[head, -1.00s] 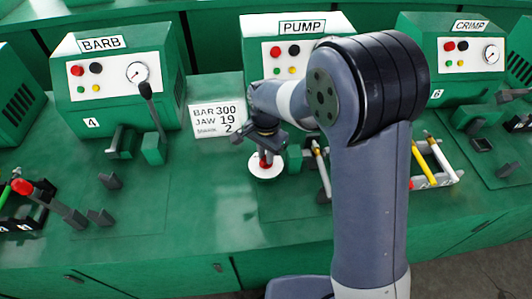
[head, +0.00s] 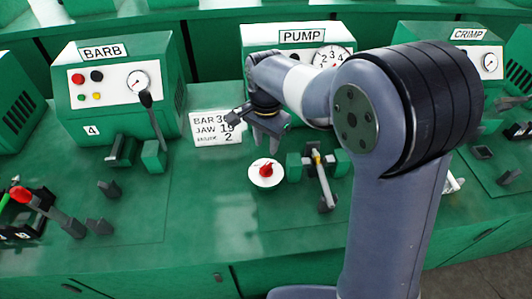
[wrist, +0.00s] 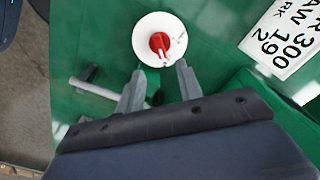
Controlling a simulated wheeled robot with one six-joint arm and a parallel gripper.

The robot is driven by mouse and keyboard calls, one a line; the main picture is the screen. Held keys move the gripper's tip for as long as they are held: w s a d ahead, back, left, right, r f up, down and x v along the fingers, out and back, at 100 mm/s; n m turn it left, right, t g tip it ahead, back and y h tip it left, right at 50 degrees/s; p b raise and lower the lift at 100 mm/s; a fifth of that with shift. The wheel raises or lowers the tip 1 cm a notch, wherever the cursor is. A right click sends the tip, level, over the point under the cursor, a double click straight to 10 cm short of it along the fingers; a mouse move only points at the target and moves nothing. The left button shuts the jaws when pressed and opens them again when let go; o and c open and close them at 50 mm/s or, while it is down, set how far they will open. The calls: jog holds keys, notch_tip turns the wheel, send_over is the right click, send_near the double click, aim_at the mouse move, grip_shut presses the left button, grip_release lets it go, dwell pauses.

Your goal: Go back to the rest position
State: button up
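My gripper (head: 266,138) is in front of the PUMP machine (head: 302,36), above the green bench. In the wrist view its two fingers (wrist: 160,68) are spread with nothing between them. A red knob on a white round dial (head: 266,172) sits on the bench below and apart from the gripper. In the wrist view the red knob (wrist: 160,43) lies just beyond the fingertips. My arm covers much of the PUMP machine's front and the bench to its right.
The BARB machine (head: 118,85) with a lever stands left and the CRIMP machine (head: 465,65) right. A red-tipped lever (head: 45,208) is at left. Open bench lies before the dial.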

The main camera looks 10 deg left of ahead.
aim_at(266, 165)
notch_tip(266, 165, up, 2)
dwell(0.5)
notch_tip(266, 165, down, 11)
jog(key=shift+r, duration=0.1)
dwell(0.6)
